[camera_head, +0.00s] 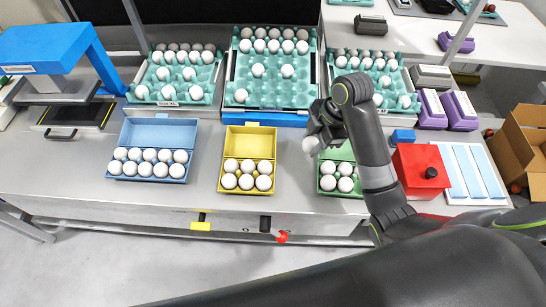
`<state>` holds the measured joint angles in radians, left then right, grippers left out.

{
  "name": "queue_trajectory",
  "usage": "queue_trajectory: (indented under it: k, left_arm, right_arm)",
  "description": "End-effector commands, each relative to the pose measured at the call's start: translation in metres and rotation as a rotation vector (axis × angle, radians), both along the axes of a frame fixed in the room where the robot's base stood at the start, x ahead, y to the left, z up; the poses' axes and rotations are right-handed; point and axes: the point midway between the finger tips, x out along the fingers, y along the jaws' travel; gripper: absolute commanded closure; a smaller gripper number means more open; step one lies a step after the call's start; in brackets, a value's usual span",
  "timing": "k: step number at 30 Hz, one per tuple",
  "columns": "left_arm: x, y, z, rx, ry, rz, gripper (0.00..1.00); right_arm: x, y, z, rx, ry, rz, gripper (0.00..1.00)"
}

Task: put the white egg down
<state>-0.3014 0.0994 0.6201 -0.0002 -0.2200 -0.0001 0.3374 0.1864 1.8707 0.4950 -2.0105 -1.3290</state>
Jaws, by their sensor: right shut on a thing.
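My right gripper (314,138) is shut on a white egg (311,145). It holds the egg above the back left part of the green carton (345,152). The green carton stands open with several white eggs in its front part, and my right arm covers some of its right side. An open yellow carton (251,136) with several white eggs is left of it. An open blue carton (161,131) with several white eggs is farther left. My left gripper does not show.
Teal egg trays, the middle one (268,90) among them, stand behind the cartons with several eggs. A red box (418,166) with a black knob is right of my right arm. Bare table (205,150) shows between the blue and yellow cartons.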

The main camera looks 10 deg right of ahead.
Motion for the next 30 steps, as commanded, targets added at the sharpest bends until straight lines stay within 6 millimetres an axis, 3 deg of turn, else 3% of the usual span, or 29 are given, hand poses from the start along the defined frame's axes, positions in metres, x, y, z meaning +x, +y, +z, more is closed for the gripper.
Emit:
queue_trajectory:
  k: [6, 15, 26, 30]
  left_arm:
    - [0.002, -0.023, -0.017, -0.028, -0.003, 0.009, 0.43]
    - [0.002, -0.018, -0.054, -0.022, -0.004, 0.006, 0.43]
    - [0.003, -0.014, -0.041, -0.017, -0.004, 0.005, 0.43]
    - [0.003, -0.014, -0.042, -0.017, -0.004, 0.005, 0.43]
  right_arm:
    - [0.000, 0.000, -0.015, 0.000, 0.000, 0.000, 0.69]
    - [0.000, 0.000, -0.057, 0.001, 0.000, 0.000, 0.69]
    - [-0.001, 0.000, -0.096, 0.001, 0.003, 0.000, 0.69]
    - [0.000, 0.000, -0.101, 0.000, -0.001, 0.000, 0.69]
